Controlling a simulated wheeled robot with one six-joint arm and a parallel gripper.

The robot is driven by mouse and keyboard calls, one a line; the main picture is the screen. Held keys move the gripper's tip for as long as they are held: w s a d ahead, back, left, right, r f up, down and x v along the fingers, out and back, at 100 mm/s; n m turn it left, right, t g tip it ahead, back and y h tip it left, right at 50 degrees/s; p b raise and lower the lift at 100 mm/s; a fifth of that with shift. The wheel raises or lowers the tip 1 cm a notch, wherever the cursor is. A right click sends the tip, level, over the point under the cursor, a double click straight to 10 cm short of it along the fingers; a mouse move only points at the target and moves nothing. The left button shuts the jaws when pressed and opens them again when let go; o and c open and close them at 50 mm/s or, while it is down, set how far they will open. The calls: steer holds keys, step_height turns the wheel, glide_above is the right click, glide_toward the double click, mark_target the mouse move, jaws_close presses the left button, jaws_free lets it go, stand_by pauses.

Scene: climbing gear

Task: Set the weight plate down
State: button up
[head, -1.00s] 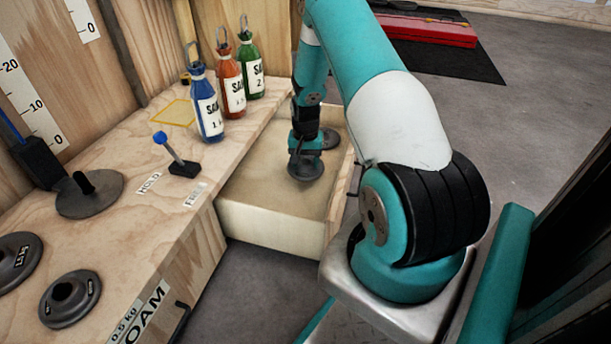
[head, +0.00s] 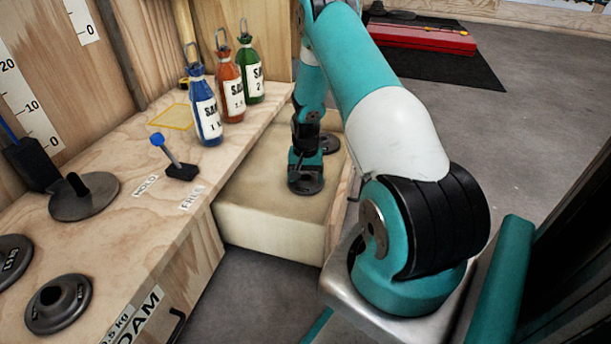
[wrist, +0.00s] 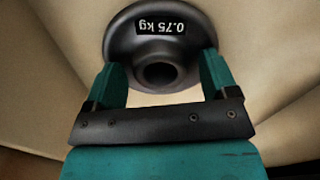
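The weight plate, dark grey and round with a black "0.75 kg" label, shows in the wrist view (wrist: 160,45) and in the head view (head: 305,187). It lies level at the pale foam surface (head: 265,215) of the low box beside the bench, appearing to touch it. My gripper (head: 305,168) is directly above, pointing down. The contact faces are hidden.
Another dark plate (head: 328,142) lies on the foam just behind. Left on the bench are blue (head: 205,105), orange (head: 231,88) and green (head: 251,75) bottles, a blue-knobbed lever (head: 174,160) and a pegged disc (head: 84,196). Bare foam lies in front of the plate.

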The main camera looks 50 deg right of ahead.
steer(key=shift+r, duration=0.1)
step_height(320, 180, up, 12)
steer(key=p, duration=0.8)
steer(key=a+r+n+t+y, duration=0.1)
steer(key=a+r+n, duration=0.3)
steer(key=a+r, duration=0.8)
steer(key=a+r+n+y, duration=0.1)
steer(key=a+r+n, duration=0.4)
steer(key=a+r, duration=0.65)
steer(key=s+a+r+n+y, duration=0.1)
steer(key=s+a+r+n, duration=0.2)
steer(key=s+a, duration=0.6)
steer(key=s+a+r+n+g+y, duration=0.1)
steer(key=s+a+r+n, duration=0.3)
steer(key=s+a, duration=0.5)
steer(key=shift+s+n, duration=1.2)
